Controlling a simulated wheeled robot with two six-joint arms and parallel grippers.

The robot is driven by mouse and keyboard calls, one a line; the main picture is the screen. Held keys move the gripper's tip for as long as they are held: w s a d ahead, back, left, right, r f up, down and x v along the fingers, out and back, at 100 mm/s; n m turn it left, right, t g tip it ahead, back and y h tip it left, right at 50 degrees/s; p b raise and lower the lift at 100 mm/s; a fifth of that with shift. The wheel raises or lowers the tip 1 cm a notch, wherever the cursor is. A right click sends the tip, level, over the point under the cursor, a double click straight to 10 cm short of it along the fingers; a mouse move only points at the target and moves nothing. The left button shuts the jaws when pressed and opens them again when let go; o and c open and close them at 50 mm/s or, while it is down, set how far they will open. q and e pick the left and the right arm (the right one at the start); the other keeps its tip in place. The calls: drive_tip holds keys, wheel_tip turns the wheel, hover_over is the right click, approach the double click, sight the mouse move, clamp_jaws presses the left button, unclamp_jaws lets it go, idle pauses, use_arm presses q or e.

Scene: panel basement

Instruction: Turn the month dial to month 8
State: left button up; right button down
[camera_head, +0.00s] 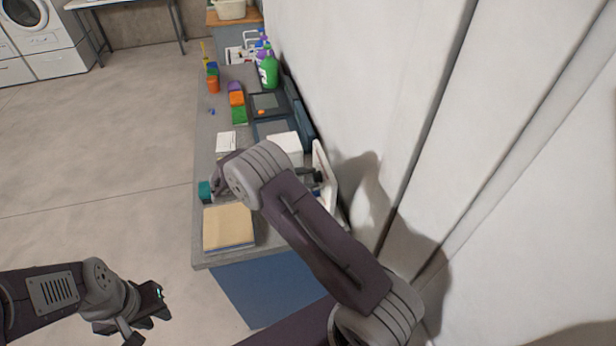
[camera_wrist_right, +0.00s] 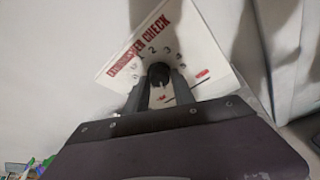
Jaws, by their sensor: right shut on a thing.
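A white panel (camera_wrist_right: 118,68) lettered "EXTINGUISHER CHECK" in red fills the upper middle of the right wrist view, tilted in the picture. It carries small dark numbers around a black round dial knob (camera_wrist_right: 159,73). My right gripper (camera_wrist_right: 160,84) is shut on this knob, one finger on each side. Which number the dial points to cannot be read. In the head view the panel (camera_head: 322,160) stands by the wall, partly hidden by my right arm, and my right gripper (camera_head: 312,177) reaches its face. My left gripper (camera_head: 146,312) is open and empty above the floor, away from the bench.
The grey bench (camera_head: 205,125) runs along the wall. It holds a tan pad (camera_head: 228,228), a teal item (camera_head: 205,191), a white card (camera_head: 226,142), coloured blocks (camera_head: 237,99), dark trays (camera_head: 268,102) and a green bottle (camera_head: 268,72). The floor to the left is clear.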

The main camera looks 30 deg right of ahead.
idle(0.3)
drive_tip(key=c, duration=1.1)
unclamp_jaws()
drive_tip(key=b+v, duration=0.2)
drive_tip(key=v, duration=0.7)
